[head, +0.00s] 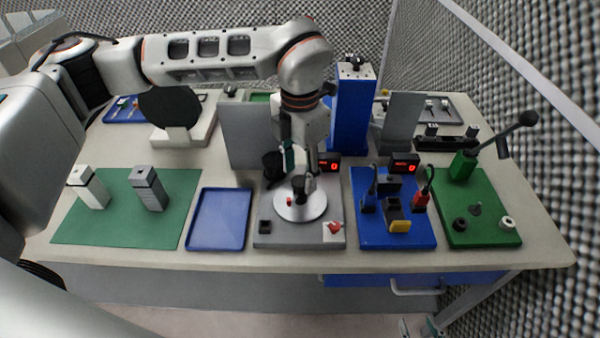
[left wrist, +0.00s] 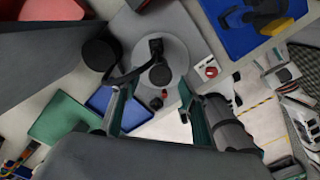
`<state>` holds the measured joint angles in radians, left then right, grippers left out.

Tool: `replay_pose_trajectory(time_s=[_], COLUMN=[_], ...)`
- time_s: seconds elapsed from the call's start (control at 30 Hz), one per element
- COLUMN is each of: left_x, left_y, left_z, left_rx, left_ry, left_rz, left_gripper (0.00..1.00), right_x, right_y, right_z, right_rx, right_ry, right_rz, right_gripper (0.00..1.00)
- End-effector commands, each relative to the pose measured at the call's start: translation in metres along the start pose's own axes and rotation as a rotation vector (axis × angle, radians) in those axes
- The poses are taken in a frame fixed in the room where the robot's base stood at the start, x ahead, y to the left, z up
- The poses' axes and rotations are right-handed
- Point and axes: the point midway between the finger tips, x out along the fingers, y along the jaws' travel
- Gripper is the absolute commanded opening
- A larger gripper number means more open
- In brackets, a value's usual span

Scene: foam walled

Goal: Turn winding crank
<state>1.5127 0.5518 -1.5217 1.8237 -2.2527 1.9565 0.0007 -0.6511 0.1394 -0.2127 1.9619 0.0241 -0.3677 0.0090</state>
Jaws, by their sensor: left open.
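The winding station (head: 300,239) is a grey base with a silver disc (head: 318,207), a black upright crank handle (head: 299,189) and a small red knob on the disc. My left gripper (head: 299,168) points down just above the disc. In the left wrist view the disc (left wrist: 178,52) and black handle (left wrist: 160,74) lie ahead of the open, empty fingers (left wrist: 157,92). The handle sits in line with the gap between the fingertips; I cannot tell whether they touch it. What looks like the tip of my right gripper (head: 419,326) shows at the bottom edge.
A blue tray (head: 218,245) lies left of the station, a green mat (head: 118,234) with two grey blocks beyond it. A blue board (head: 375,240) and a green board (head: 485,236) with a lever stand right. A grey panel (head: 245,138) and blue column (head: 352,112) rise behind.

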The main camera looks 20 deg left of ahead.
Motion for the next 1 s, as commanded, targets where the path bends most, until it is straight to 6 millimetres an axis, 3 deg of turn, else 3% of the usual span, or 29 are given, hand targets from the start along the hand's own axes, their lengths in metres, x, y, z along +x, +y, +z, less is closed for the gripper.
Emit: replay_pose_trajectory(time_s=[0.2, 0.47, 0.6, 1.0], left_x=[0.014, 0.015, 0.015, 0.015], left_y=[-0.001, -0.001, -0.001, 0.0], left_z=[0.0, 0.0, 0.0, 0.001], left_rx=[0.0, 0.001, 0.001, -0.019], left_ry=[-0.001, -0.001, -0.001, -0.002], left_rz=[-0.001, -0.001, -0.001, -0.001], left_gripper=[0.44, 0.44, 0.08, 0.06], right_x=[-0.001, 0.0, 0.0, 0.001], right_y=[0.0, 0.001, 0.001, 0.0], right_z=[-0.001, -0.002, -0.002, -0.001], right_rx=[0.0, 0.0, 0.0, 0.0], right_ry=[0.0, 0.001, 0.001, 0.002], right_rz=[0.0, 0.0, 0.0, 0.001], right_gripper=[0.4, 0.4, 0.4, 0.4])
